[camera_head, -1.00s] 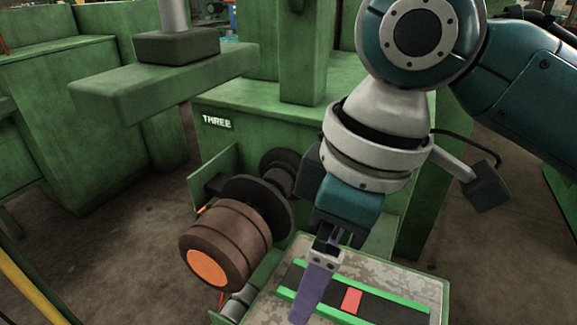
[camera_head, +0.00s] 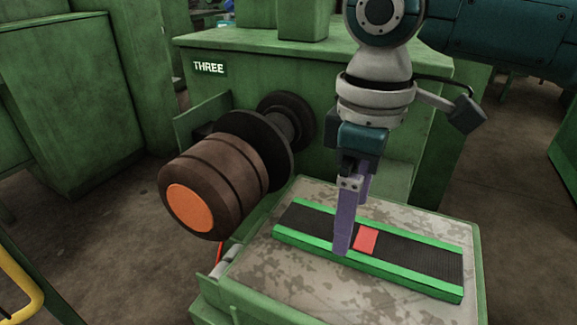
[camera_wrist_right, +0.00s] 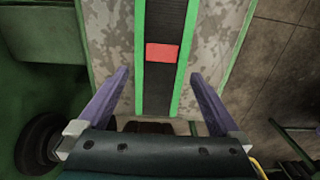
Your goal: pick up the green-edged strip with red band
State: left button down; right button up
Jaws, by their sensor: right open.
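The green-edged strip (camera_head: 420,264) is black with green edges and lies flat on a mottled grey table top. Its red band (camera_head: 366,240) crosses it near the middle. In the right wrist view the strip (camera_wrist_right: 158,90) runs up the picture between my fingers, and the red band (camera_wrist_right: 162,53) shows just beyond the fingertips. My right gripper (camera_head: 351,232) is open and empty, with purple fingers pointing down over the strip beside the red band. In the right wrist view its fingers (camera_wrist_right: 160,74) stand apart on either side of the strip. My left gripper is not in view.
A brown roller with an orange end (camera_head: 213,185) juts out left of the table top (camera_head: 285,275). A green machine labelled THREE (camera_head: 209,68) stands behind. A yellow rail (camera_head: 22,285) is at the lower left. The table top around the strip is bare.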

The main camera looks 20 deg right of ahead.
aim_at(364, 244)
notch_tip(364, 244, down, 3)
jog(key=shift+f, duration=0.2)
jog(key=shift+c, duration=0.4)
jog(key=c, duration=1.1)
